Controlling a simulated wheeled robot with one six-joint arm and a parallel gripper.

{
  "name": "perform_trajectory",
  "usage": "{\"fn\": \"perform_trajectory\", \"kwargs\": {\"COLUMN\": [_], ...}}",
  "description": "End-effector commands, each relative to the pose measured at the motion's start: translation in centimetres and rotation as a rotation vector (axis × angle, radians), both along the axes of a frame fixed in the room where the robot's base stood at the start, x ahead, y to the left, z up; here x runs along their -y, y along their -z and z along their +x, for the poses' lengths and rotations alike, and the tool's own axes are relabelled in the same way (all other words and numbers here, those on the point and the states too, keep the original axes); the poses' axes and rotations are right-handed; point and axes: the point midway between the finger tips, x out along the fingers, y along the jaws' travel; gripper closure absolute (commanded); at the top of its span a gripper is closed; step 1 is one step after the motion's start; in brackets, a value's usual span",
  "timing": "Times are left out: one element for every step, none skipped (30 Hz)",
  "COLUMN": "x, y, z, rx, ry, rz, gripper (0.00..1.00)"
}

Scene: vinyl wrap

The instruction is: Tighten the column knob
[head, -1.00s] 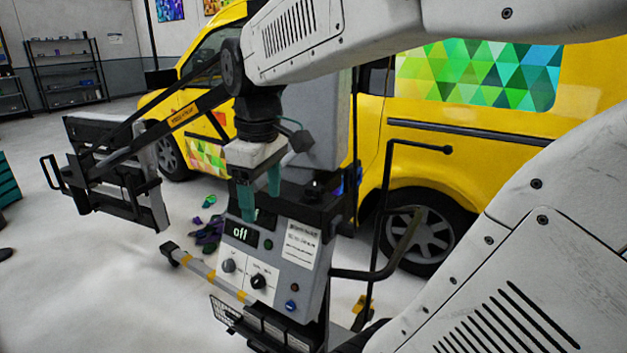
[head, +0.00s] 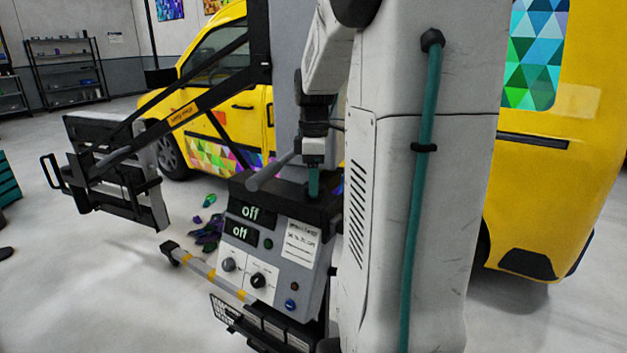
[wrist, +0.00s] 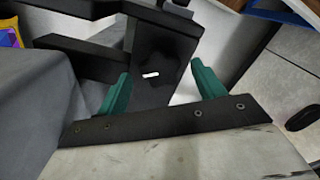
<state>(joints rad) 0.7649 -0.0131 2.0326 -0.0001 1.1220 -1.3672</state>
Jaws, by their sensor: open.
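A dark lobed knob (wrist: 172,62) with a short white mark shows between my fingers in the wrist view, on a black bracket; its edges blend into the dark parts around it. My gripper (wrist: 161,78) is open, with one teal finger on each side of the knob; I cannot tell whether either touches it. In the head view, my gripper (head: 313,184) points down over the black top of the control box, close to the grey column (head: 282,90). The knob is hidden there by my gripper and arm.
The control box (head: 262,262) has two displays reading "off", small dials and a blue button. A black frame with a panel (head: 115,165) extends left from the column. A yellow van (head: 212,110) stands behind. Purple and green scraps (head: 207,230) lie on the floor.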

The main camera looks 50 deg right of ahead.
Motion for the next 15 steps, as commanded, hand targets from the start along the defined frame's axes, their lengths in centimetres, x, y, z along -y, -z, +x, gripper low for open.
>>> {"fn": "perform_trajectory", "kwargs": {"x": [-0.04,-0.04,-0.04,-0.03,-0.03,-0.03,-0.03,-0.03,-0.03,-0.03,-0.03,-0.03,-0.03,-0.04,-0.04], "y": [0.44,0.6,0.75,0.83,0.88,0.91,0.92,0.91,0.9,0.9,0.9,0.89,0.89,0.89,0.88], "z": [-0.01,-0.01,0.0,0.01,0.0,0.02,0.02,0.02,0.01,0.01,0.01,0.01,0.01,0.01,0.01], "rx": [-0.001,-0.001,-0.001,-0.001,0.0,0.0,0.0,0.0,0.0,0.0,0.0,0.0,0.0,0.0,0.0], "ry": [0.0,0.0,0.0,0.0,0.0,0.0,0.0,0.0,0.0,0.0,0.0,0.0,0.0,0.0,0.0], "rz": [0.002,0.002,0.001,0.001,0.0,0.0,0.0,0.0,0.0,0.0,0.0,0.0,0.0,0.0,0.0], "gripper": [0.32,0.32,0.32,0.32,0.32,0.32,0.32,0.32,0.32,0.32,0.32,0.4,0.48,0.57,0.68]}}
